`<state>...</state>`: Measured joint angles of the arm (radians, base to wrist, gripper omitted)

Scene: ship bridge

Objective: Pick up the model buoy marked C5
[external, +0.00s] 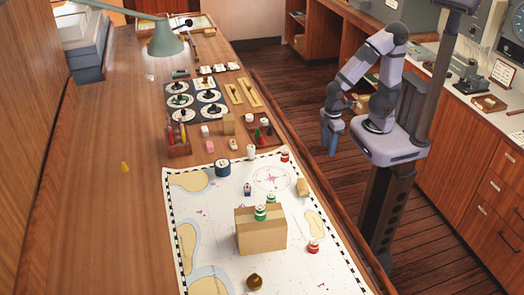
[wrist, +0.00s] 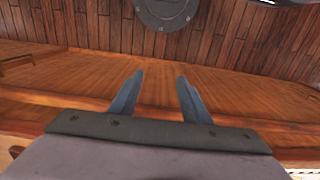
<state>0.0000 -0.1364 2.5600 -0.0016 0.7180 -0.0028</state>
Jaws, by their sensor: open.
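Several small model buoys stand on the chart and its box. A green-and-white buoy (external: 260,213) is on top of the cardboard box (external: 262,238), and another green-and-white buoy (external: 270,199) is just behind it. A red-and-white buoy (external: 313,246) stands right of the box, and another red-and-white buoy (external: 285,156) is at the chart's far edge. Their markings are too small to read, so I cannot tell which is C5. My gripper (external: 331,143) hangs beyond the table's right edge, away from the buoys. In the wrist view my gripper (wrist: 157,92) is open and empty.
The chart (external: 206,241) covers the near table. A dark blue drum (external: 222,168), a brown knob-like object (external: 254,281) and a tan block (external: 303,187) lie on it. A pencil holder (external: 178,149) and several round-dial cards (external: 180,100) are farther back. The table's left side is mostly clear.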

